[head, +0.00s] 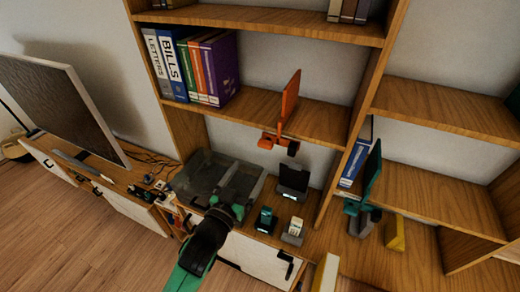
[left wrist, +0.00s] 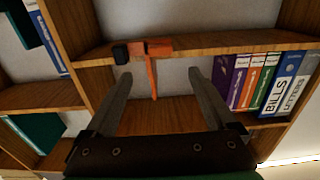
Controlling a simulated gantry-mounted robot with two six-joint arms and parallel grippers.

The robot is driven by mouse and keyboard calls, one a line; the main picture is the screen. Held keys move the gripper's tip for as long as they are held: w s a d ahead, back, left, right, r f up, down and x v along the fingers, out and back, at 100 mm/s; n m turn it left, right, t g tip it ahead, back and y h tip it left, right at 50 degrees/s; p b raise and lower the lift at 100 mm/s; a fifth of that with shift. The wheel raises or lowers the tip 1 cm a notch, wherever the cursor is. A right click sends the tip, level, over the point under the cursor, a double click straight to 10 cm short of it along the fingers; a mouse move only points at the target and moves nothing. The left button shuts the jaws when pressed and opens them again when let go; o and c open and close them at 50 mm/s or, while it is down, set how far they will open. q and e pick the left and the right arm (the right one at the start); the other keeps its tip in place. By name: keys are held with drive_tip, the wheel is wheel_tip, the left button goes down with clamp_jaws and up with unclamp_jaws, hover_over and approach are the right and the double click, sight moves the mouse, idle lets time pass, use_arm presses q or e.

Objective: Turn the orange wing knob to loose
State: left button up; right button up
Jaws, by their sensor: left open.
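An orange clamp-like fixture with a tall flat panel (head: 290,95) sits at the front edge of the middle shelf. Its orange knob (head: 267,141) and a dark block show at the shelf edge. In the left wrist view, the orange part (left wrist: 158,47) is at the shelf edge beside a black block, with the thin orange panel beyond. Which piece is the wing knob is hard to tell. My left gripper (head: 243,170) is open and empty, below and left of the fixture in the head view. In the wrist view, its fingers (left wrist: 160,80) are apart, on either side of the panel's line.
Binders (head: 195,65) stand on the shelf at left. A grey bin (head: 190,180), a black stand (head: 292,183) and small devices (head: 293,230) are on the lower surface. A teal fixture (head: 372,172) and yellow block (head: 394,234) are at right. Shelf dividers (head: 345,130) bound the space.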

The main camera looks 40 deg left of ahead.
sight(264, 146)
use_arm(q)
drive_tip(key=x, duration=1.1)
drive_tip(key=shift+w+r, duration=0.1)
drive_tip(key=shift+w, duration=0.05)
drive_tip(key=c, duration=1.4)
